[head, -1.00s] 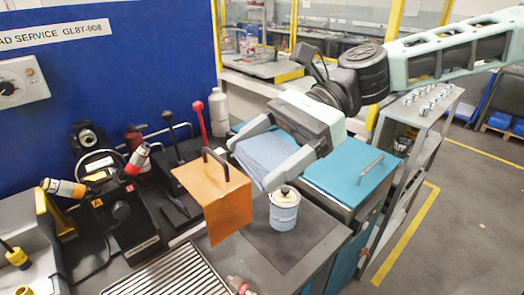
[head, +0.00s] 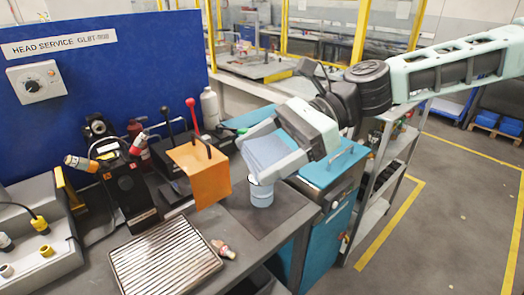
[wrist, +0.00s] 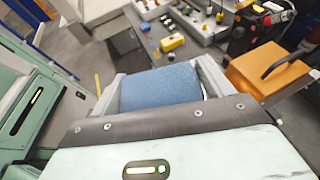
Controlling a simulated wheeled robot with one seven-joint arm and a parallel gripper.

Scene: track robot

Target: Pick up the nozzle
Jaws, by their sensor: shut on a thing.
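My gripper (head: 252,158) is shut on a folded blue-grey cloth (head: 268,150), above the bench by the orange panel. In the wrist view the blue cloth (wrist: 160,88) fills the space between the two fingers. A small red and white fitting (head: 222,249) lies beside the ribbed tray at the bench's front edge, apart from my gripper. It may be the nozzle, but I cannot tell for sure. Two torch-like tools, one orange-tipped (head: 80,163) and one red and white (head: 139,143), sit on a black stand.
A pale blue canister (head: 261,194) stands on a dark mat just under my lower finger, which covers part of its top. The orange panel (head: 200,178) with a black handle stands at left. A ribbed metal tray (head: 165,262) lies in front.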

